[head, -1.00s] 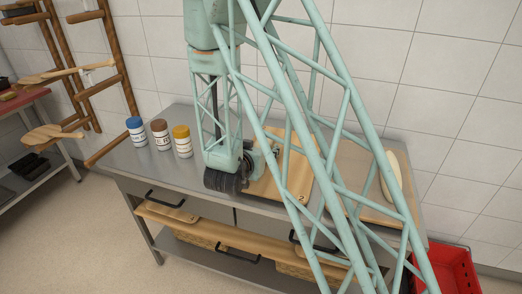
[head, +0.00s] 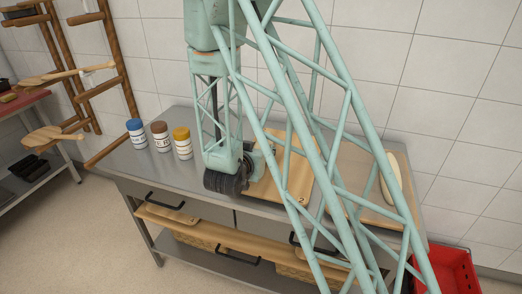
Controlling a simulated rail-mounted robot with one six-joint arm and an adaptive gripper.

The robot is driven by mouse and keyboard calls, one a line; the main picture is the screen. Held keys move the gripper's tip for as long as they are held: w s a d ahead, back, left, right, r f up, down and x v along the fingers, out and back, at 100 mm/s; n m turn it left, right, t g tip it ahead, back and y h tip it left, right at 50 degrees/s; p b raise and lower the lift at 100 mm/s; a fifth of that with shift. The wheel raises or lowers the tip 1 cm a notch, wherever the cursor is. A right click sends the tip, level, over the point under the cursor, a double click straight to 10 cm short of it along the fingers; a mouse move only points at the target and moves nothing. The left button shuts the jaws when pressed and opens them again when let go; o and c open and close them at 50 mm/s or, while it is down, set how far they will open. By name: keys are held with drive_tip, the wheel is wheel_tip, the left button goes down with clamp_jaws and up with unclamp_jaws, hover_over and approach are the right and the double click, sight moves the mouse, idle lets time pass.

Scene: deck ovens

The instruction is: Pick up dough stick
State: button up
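A pale, long dough stick (head: 389,178) lies on the right wooden board (head: 352,176) at the right end of the steel table. One of my arm's struts passes in front of part of that board. The end of my arm with my gripper (head: 247,168) is low over the left wooden board (head: 299,178), well to the left of the dough stick and apart from it. The gripper's fingers are mostly hidden by the wrist, so I cannot tell whether they are open or shut.
Jars with blue (head: 135,132), brown (head: 160,136) and yellow (head: 182,143) lids stand left of my wrist. The steel table (head: 130,160) backs onto a tiled wall. A red crate (head: 447,272) is at lower right. A wooden rack (head: 110,50) stands at left.

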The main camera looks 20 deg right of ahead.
drive_tip(key=shift+r+p, duration=1.4)
drive_tip(key=shift+r, duration=3.45)
drive_tip(key=shift+w, duration=0.1)
drive_tip(key=shift+w+d+f+n+t+y, duration=0.2)
drive_tip(key=shift+w+n+t+y, duration=0.25)
drive_tip(key=shift+n+y, duration=0.25)
drive_tip(key=shift+w+a+f+n+t+y, duration=0.1)
drive_tip(key=shift+a+f+n+t+y, duration=0.2)
drive_tip(key=shift+n+y, duration=0.4)
drive_tip(key=shift+a, duration=0.1)
drive_tip(key=shift+a, duration=0.1)
